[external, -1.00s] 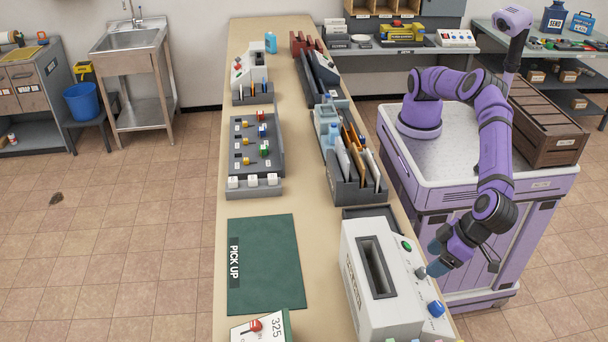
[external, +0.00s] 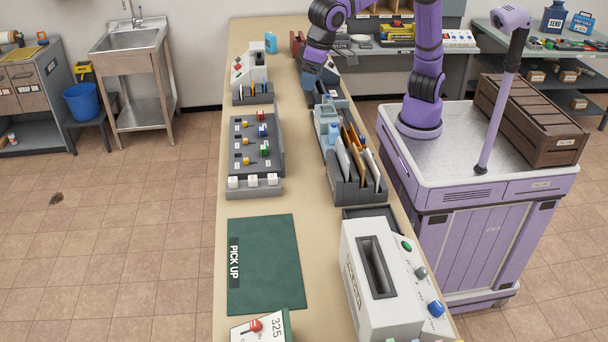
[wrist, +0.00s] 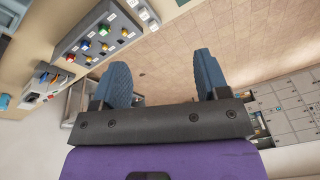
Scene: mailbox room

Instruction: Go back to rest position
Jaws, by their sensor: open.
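My gripper (external: 311,77) hangs from my purple arm over the far right part of the long counter (external: 300,140). In the wrist view its two blue fingers (wrist: 163,82) stand wide apart with nothing between them. In the external view it is small, in front of the grey holders at the counter's right edge, and partly hides them. Whether it touches anything there cannot be told from this view.
A letter holder (external: 358,185) with envelopes and a white slotted machine (external: 352,270) line the counter's right side. A switch panel (external: 240,150) and a green mat (external: 275,262) lie left. A brown crate (external: 535,120) sits on my base. The counter's middle strip is clear.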

